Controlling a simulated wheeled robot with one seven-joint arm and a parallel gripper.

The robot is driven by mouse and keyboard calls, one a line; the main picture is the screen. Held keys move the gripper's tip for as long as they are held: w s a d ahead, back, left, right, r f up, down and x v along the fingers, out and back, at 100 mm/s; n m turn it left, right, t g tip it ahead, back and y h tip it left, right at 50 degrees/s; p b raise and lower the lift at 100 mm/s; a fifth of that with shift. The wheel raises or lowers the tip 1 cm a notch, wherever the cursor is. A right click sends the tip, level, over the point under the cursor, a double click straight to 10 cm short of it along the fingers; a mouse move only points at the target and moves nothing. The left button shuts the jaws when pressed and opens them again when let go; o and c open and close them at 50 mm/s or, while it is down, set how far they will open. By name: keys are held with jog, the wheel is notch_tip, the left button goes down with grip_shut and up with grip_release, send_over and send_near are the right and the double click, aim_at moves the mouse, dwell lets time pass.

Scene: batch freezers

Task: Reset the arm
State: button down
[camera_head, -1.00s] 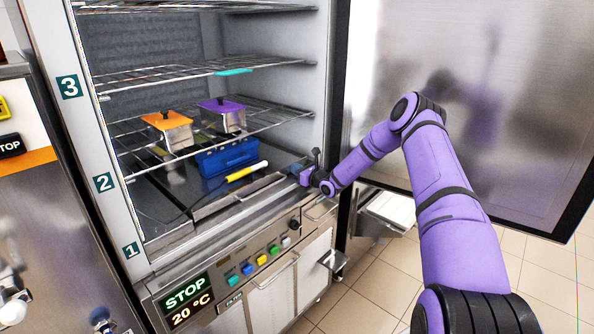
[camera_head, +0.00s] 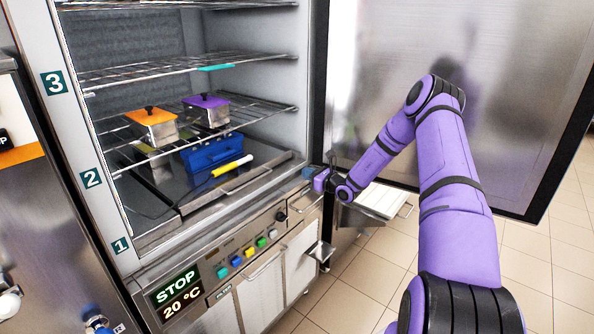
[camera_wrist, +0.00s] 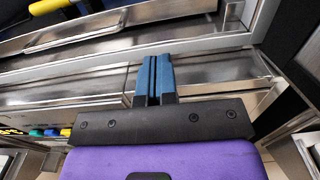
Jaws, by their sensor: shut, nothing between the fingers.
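My purple arm reaches out from the lower right of the head view. My gripper (camera_head: 310,174) is at the freezer's front edge, near the right end of the control panel and beside the open door. In the wrist view my gripper (camera_wrist: 154,62) shows its two blue fingers side by side, shut, with nothing between them. The fingers point toward the metal sill of the freezer opening (camera_wrist: 215,42). In the head view the fingertips are small and hard to make out.
The open freezer door (camera_head: 440,110) stands right behind my arm. On the freezer's wire shelf are an orange-lidded box (camera_head: 153,128) and a purple-lidded box (camera_head: 206,112). A blue box (camera_head: 212,152) and a yellow-handled tool (camera_head: 231,166) lie lower. Tiled floor (camera_head: 375,280) is free.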

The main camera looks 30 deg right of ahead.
jog(key=s+a+r+n+g+y, duration=0.3)
jog(key=a+r+n, duration=0.3)
jog(key=a+r, duration=0.1)
jog(key=s+a+r+n+g+y, duration=0.25)
jog(key=a+r+n+g, duration=0.2)
jog(key=a+r, duration=0.3)
jog(key=s+a+r+n+g+h, duration=0.1)
jog(key=s+a+r+n+g, duration=0.4)
jog(key=s+a+r+n, duration=0.5)
jog(key=s+a+r+n+g+h, duration=0.1)
jog(key=s+r+n+h, duration=0.25)
jog(key=s, duration=0.55)
jog(key=s+a+r+n+g+h, duration=0.1)
jog(key=s+a+r+n+h, duration=0.1)
jog(key=s+r, duration=0.45)
jog(key=s+d+n+t+h, duration=0.1)
jog(key=s+d+n+h, duration=0.1)
jog(key=s, duration=0.7)
jog(key=s+d+r+n+t+h, duration=0.1)
jog(key=s+d+n+h, duration=0.1)
jog(key=s, duration=0.7)
jog(key=shift+s+d+n+t+h, duration=0.15)
jog(key=shift+d+n+t+h, duration=0.35)
jog(key=shift+n, duration=0.5)
